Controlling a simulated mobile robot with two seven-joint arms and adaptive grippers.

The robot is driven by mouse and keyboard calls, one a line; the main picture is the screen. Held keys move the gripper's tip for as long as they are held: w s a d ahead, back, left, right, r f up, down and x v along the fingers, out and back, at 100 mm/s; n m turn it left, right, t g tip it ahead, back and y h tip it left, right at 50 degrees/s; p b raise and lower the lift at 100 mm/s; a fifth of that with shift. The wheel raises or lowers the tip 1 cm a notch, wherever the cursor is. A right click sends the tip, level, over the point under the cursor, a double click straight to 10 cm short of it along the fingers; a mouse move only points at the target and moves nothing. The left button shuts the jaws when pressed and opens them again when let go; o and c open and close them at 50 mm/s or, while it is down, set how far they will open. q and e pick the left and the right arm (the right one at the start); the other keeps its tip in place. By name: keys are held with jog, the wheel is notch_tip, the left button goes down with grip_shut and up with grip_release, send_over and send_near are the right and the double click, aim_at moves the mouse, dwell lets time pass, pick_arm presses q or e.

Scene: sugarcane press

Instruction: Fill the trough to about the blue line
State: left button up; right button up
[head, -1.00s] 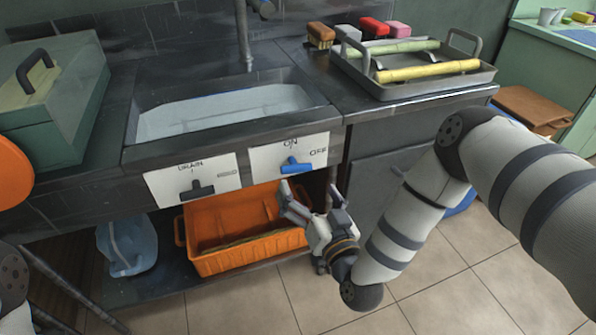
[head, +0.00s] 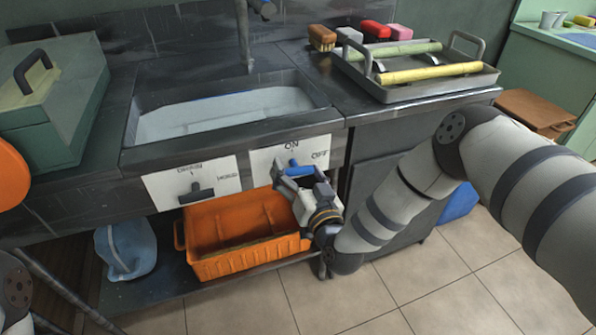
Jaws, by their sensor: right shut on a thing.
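The trough (head: 125,132) is a dark basin set in the counter, with a pale surface (head: 220,115) inside. A short piece of the blue line (head: 222,96) shows at its back wall, just above that surface. A grey vertical pipe or stream (head: 243,35) comes down behind the trough; I cannot tell which. The blue handle (head: 297,170) sits on the white ON/OFF plate (head: 262,163). My right gripper (head: 294,178) is shut on this handle from below, and its fingers hide part of it. My left gripper is out of view.
A dark drain handle (head: 196,191) is on the left plate. An orange crate (head: 228,268) and a bluish jug (head: 128,250) stand on the lower shelf. A green box (head: 60,115) stands left; a tray (head: 440,87) with canes stands right.

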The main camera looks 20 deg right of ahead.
jog(key=shift+a+r+n+p, duration=0.1)
jog(key=shift+r+n+p, duration=0.25)
jog(key=shift+n, duration=0.55)
jog(key=shift+f, duration=0.35)
jog(key=o, duration=1.1)
jog(key=shift+c, duration=0.2)
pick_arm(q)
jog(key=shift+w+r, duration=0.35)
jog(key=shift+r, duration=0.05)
pick_arm(e)
jog(key=shift+s, duration=0.1)
jog(key=s, duration=1.1)
jog(key=shift+s+d, duration=0.3)
jog(key=shift+s, duration=0.1)
